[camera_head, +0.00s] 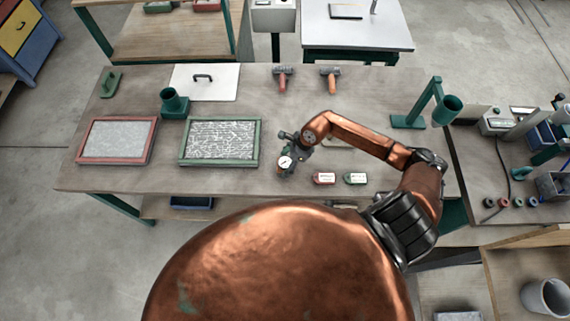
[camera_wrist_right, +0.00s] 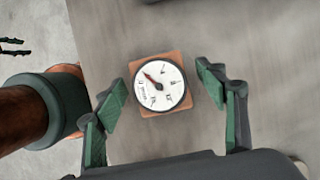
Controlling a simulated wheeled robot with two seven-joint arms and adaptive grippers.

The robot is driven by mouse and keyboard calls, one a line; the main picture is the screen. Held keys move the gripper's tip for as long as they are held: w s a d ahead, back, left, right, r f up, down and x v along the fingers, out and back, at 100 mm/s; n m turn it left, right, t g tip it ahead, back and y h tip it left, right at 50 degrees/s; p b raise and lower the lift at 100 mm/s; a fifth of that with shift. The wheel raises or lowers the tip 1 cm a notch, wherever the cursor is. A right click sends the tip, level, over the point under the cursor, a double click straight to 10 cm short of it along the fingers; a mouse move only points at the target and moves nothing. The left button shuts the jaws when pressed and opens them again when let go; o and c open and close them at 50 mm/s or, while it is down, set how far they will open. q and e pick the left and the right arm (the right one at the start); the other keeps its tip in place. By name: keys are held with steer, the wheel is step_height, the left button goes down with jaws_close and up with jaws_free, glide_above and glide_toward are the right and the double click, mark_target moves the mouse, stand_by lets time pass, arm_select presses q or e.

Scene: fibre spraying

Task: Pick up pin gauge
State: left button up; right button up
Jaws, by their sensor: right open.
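In the right wrist view the gauge (camera_wrist_right: 158,86) shows a square orange-brown body behind the dial. My right gripper (camera_head: 291,150) is over the gauge, partly covering it in the head view. In the right wrist view its two green fingers (camera_wrist_right: 162,93) are spread, one on each side of the gauge, with visible gaps. The gripper is open and empty. My left gripper is not seen.
A red-framed screen (camera_head: 117,140) and a green-framed screen (camera_head: 220,142) lie left on the workbench (camera_head: 250,100).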

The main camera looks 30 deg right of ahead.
steer(key=shift+c, duration=0.4)
steer(key=c, duration=1.3)
steer(key=shift+c, duration=0.3)
steer(key=shift+r, duration=0.1)
